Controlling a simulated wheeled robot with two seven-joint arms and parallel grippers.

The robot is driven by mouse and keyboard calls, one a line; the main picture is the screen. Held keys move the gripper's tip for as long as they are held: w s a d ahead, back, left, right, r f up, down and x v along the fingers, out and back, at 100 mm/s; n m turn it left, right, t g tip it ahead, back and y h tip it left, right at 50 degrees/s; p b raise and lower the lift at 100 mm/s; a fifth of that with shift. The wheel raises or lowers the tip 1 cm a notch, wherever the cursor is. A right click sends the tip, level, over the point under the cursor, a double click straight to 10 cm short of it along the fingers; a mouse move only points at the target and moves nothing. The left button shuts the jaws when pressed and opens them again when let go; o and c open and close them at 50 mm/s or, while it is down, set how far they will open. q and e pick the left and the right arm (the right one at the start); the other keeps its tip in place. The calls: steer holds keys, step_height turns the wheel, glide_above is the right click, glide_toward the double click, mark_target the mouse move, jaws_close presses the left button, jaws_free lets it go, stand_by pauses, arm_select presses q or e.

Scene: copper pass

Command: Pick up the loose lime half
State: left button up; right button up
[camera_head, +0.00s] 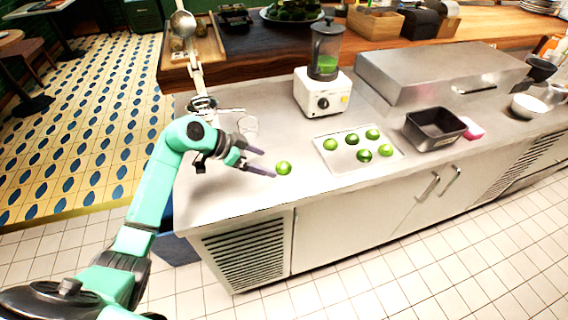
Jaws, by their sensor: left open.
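The loose lime half (284,168) lies on the steel counter near its front edge, left of the white tray. Several other lime halves lie on the tray (341,168). My left gripper (262,163) comes in from the left, low over the counter. Its two dark fingers are apart and point right toward the loose lime half, with the tips just short of it. Nothing shows between the fingers. I cannot tell the exact height of the fingers above the counter. My right gripper is not in view.
A blender (322,92) stands behind the tray. A dark metal pan (434,129) and a pink sponge (472,129) lie to the right. The counter's front left is clear.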

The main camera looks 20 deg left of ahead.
mark_target(280, 165)
arm_select(q)
steer(key=x, duration=0.1)
steer(key=p+x, duration=0.1)
steer(key=x, duration=0.2)
steer(key=shift+w+d+r, duration=0.1)
steer(key=shift+w+d, duration=0.15)
steer(key=shift+d, duration=0.3)
steer(key=shift+w+d+f, duration=0.2)
steer(key=shift+f, duration=0.2)
steer(key=c, duration=0.9)
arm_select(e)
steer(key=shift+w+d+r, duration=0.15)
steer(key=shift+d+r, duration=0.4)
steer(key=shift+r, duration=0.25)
